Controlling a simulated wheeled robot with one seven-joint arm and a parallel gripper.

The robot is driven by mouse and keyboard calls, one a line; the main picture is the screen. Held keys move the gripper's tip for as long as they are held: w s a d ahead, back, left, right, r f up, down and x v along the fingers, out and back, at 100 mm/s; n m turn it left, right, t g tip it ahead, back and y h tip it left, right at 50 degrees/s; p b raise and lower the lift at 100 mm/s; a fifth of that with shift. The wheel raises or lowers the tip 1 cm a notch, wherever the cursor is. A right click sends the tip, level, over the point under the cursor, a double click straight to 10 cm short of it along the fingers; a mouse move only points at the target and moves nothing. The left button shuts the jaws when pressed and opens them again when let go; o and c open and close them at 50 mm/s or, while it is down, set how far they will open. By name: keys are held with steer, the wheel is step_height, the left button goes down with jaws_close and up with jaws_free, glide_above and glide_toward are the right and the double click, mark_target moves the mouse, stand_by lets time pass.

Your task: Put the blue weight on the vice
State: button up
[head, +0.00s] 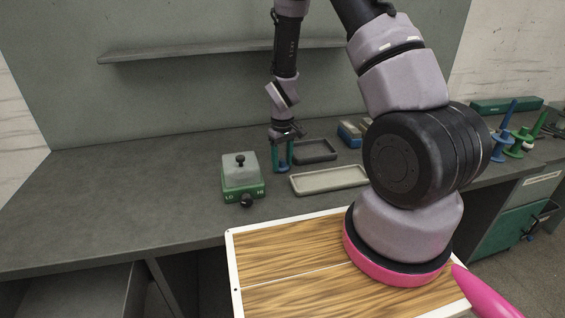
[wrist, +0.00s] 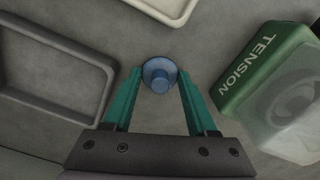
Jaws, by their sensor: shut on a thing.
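The blue weight (wrist: 159,72) is a small round piece with a raised knob, seen from above in the wrist view. The teal fingertips of my gripper (wrist: 159,80) are shut on it from both sides. In the head view my gripper (head: 282,167) points down, low over the grey bench, between the tension box and the trays. The weight is too small to make out clearly there. A blue block with brownish-grey upper parts (head: 354,133) stands at the back of the bench, partly behind my arm; it may be the vice, but I cannot tell for sure.
The green tension box (head: 243,190) stands left of my gripper, close by in the wrist view. A light tray (head: 300,190) and a dark tray (head: 318,160) lie to the right. Blue and green spindles (head: 517,143) stand far right. The bench's left side is clear; a shelf (head: 185,52) hangs above.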

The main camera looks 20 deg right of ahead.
steer(key=shift+f, duration=0.2)
steer(key=shift+f, duration=0.1)
steer(key=o, duration=1.4)
